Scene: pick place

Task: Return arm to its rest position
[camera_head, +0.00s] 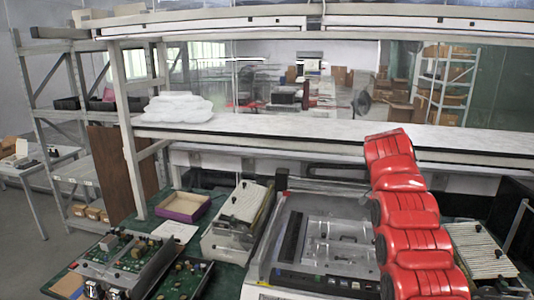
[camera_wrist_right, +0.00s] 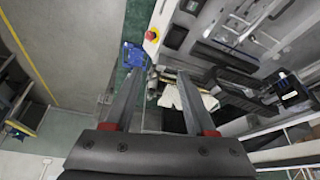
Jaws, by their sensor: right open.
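My right arm (camera_head: 408,215) is the red jointed arm at the right of the head view, raised in front of the bench and reaching up past the shelf edge. Its gripper does not show clearly there. In the right wrist view my right gripper (camera_wrist_right: 156,88) has its two grey fingers well apart with nothing between them. The fingers hang over the bench edge and floor, touching nothing that I can see. My left arm and gripper are not in view.
A grey machine (camera_head: 325,245) stands on the green bench, with a purple-edged tray (camera_head: 183,206) and open circuit units (camera_head: 130,262) to its left. A white shelf (camera_head: 300,132) spans behind. The wrist view shows a red button (camera_wrist_right: 151,35), a blue object (camera_wrist_right: 132,54) and open floor (camera_wrist_right: 70,50).

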